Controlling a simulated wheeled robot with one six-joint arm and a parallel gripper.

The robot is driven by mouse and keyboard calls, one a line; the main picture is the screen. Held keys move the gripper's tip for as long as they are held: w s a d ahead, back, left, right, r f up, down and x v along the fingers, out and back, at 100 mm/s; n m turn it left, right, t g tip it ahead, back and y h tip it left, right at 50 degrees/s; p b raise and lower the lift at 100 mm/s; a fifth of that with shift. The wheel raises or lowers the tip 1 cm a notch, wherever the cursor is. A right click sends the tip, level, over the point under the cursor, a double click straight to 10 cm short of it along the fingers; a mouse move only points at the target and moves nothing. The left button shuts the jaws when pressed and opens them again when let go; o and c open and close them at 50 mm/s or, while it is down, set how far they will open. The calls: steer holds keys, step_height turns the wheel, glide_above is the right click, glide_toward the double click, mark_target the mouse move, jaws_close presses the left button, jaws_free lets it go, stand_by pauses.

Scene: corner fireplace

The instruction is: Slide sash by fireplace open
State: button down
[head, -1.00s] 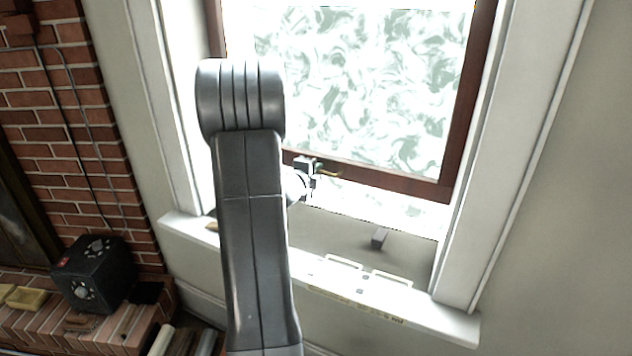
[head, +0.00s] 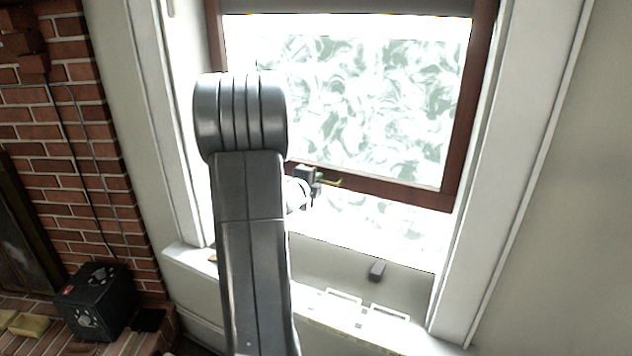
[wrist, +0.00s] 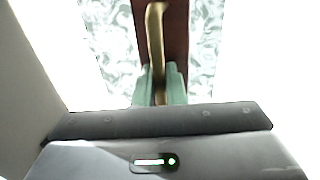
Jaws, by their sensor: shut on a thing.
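The sash (head: 400,190) has a dark reddish-brown wooden frame around frosted, swirl-patterned glass. It is raised, with a bright gap between its bottom rail and the sill. A brass handle (head: 331,183) sits on the bottom rail; it also shows in the wrist view (wrist: 155,40) against the brown rail. My gripper (head: 312,181) is at the handle, partly hidden behind my own arm in the head view. In the wrist view its greenish fingers (wrist: 160,85) are shut on the handle, one on each side.
The white sill (head: 400,335) carries two pale handle-like loops (head: 389,312). White casing (head: 490,180) borders the window. The brick fireplace (head: 65,150) and a dark box (head: 97,303) stand at left.

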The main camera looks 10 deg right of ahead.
steer(key=c, duration=1.6)
jaws_free()
steer(key=v, duration=1.3)
steer(key=shift+s+a+b, duration=0.2)
steer(key=shift+s+b, duration=0.1)
steer(key=shift+b, duration=0.1)
steer(key=x, duration=1.3)
steer(key=shift+w+d+p, duration=0.25)
steer(key=shift+w+p, duration=0.05)
steer(key=shift+p, duration=0.1)
steer(key=shift+f, duration=0.2)
